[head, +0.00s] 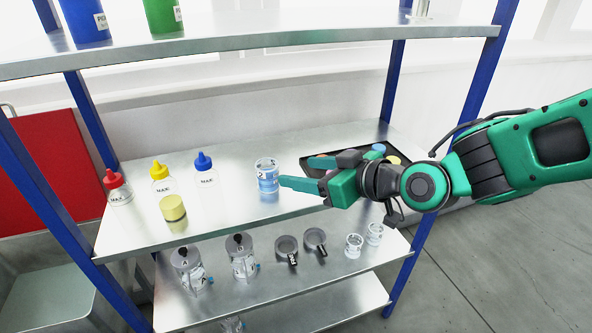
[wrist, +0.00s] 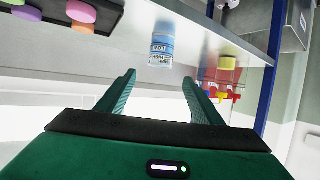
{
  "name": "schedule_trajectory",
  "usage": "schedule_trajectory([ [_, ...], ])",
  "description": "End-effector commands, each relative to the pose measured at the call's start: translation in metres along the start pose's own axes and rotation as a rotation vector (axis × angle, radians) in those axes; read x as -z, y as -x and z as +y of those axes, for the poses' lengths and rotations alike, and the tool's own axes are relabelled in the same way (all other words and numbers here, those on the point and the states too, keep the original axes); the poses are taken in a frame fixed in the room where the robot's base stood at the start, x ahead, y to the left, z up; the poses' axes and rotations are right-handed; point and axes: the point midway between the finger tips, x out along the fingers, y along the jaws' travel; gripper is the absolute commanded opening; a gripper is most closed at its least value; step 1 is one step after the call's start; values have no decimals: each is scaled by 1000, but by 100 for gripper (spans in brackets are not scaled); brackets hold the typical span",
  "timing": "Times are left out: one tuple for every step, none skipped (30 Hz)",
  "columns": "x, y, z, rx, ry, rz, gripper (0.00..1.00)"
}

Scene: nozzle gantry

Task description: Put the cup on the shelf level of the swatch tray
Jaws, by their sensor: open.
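In the wrist view, which looks upside down, the cup (wrist: 162,46) lies straight ahead between the lines of the fingers. My gripper (head: 294,172) is open and empty, just right of the cup; its fingertips (wrist: 160,76) look short of it. The dark swatch tray (head: 324,155) with coloured round pieces is on the same middle shelf, at the right, partly hidden behind my gripper. Two more clear cups (head: 354,246) (head: 374,233) stand on the level below.
Canisters (head: 188,269) and dark handled cups (head: 287,249) are below. Blue posts (head: 393,80) and the upper shelf (head: 250,40) bound the space.

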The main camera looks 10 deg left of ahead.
Motion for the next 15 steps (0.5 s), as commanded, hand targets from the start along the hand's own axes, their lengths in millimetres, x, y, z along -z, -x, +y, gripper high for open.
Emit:
schedule_trajectory([
  [0,3,0,0,-1,0,60],
  [0,4,0,0,-1,0,60],
  [0,6,0,1,-1,-1,60],
  [0,6,-1,1,0,-1,60],
  [0,7,-1,1,0,-1,60],
  [0,7,-1,1,0,-1,60],
  [0,7,-1,1,0,-1,60],
  [0,7,-1,1,0,-1,60],
  [0,7,-1,1,0,-1,60],
  [0,7,-1,1,0,-1,60],
  [0,7,0,1,-1,-1,60],
  [-1,8,1,-2,-2,-4,60],
  [-2,9,4,-7,-4,-10,60],
  [-4,12,9,-14,-8,-18,60],
  [-8,16,17,-27,-16,-36,60],
])
